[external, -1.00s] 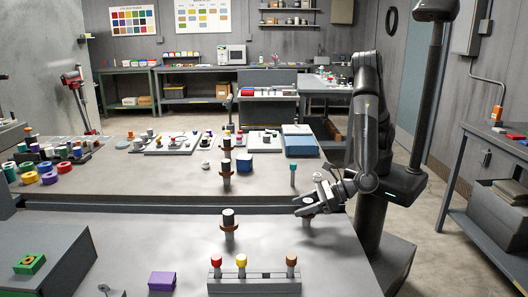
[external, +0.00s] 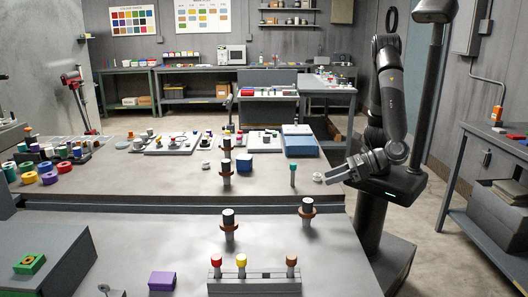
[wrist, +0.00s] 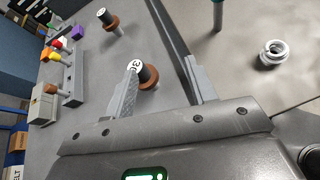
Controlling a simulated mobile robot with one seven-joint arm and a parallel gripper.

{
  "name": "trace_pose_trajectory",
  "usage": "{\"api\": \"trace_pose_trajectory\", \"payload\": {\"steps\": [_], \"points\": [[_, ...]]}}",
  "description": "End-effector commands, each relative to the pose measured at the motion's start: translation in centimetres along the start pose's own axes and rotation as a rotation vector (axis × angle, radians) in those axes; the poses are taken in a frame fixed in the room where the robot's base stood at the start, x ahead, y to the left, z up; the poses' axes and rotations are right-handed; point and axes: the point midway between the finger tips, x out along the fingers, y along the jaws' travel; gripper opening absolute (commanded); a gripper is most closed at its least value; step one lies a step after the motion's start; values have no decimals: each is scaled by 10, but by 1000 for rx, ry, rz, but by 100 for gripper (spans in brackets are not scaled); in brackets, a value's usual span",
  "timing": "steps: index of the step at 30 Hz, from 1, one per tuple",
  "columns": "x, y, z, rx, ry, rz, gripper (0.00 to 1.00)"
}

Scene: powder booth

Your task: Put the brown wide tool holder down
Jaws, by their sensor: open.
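A similar brown-flanged holder (external: 229,225) stands to the left. A grey rack (external: 254,282) with red, yellow and brown-topped pieces is at the front, with a purple block (external: 162,281) beside it. On the raised back table stand a teal-topped tool (external: 293,174) and a white ring (external: 318,177).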

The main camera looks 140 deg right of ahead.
Motion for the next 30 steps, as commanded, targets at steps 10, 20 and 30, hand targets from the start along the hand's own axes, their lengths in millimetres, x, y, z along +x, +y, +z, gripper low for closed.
{"api": "trace_pose_trajectory", "payload": {"steps": [10,20,30], "points": [[-25,-119,74,631,158,-300,52],[-73,-200,91,1285,358,-526,52],[-129,-238,93,1925,636,-705,52]]}}
